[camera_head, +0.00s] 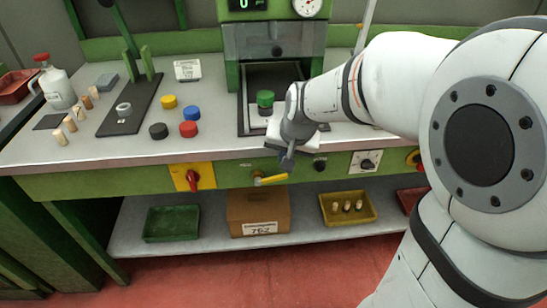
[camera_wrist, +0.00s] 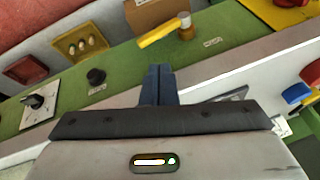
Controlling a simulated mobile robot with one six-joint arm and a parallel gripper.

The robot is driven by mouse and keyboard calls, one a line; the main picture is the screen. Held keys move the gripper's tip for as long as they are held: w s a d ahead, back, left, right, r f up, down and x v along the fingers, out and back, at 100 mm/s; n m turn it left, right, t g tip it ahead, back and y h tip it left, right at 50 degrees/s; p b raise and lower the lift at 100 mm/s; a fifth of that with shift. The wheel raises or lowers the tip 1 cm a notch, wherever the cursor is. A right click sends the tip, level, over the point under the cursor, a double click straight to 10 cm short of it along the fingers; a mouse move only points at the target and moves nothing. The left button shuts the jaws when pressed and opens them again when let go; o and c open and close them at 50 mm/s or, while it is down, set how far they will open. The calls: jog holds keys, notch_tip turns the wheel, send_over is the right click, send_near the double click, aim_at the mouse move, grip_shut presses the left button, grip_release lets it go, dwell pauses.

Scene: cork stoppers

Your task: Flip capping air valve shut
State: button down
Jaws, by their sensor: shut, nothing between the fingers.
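The air valve on the green front panel has a yellow lever (camera_head: 272,180) and a brass body (camera_head: 257,177). In the head view the lever extends to the right from the body, nearly level along the panel. In the wrist view the yellow lever (camera_wrist: 160,32) reaches left from the brass body (camera_wrist: 186,31). My gripper (camera_head: 287,162) is shut and empty, just above the lever's free end in the head view. In the wrist view its dark fingers (camera_wrist: 158,72) are together, below the lever with a visible gap. I see no contact with the lever.
A red switch on a yellow plate (camera_head: 193,177) is left of the valve. A black knob (camera_head: 320,164) and a white dial (camera_head: 366,162) are to its right. A cardboard box (camera_head: 258,211), a green tray (camera_head: 172,223) and a yellow tray (camera_head: 348,208) are on the shelf below.

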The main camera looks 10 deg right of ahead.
jog(key=d+r, duration=0.1)
jog(key=s+d+r, duration=0.1)
jog(key=d+r, duration=0.1)
jog(key=shift+s+d, duration=0.15)
jog(key=shift+s, duration=0.25)
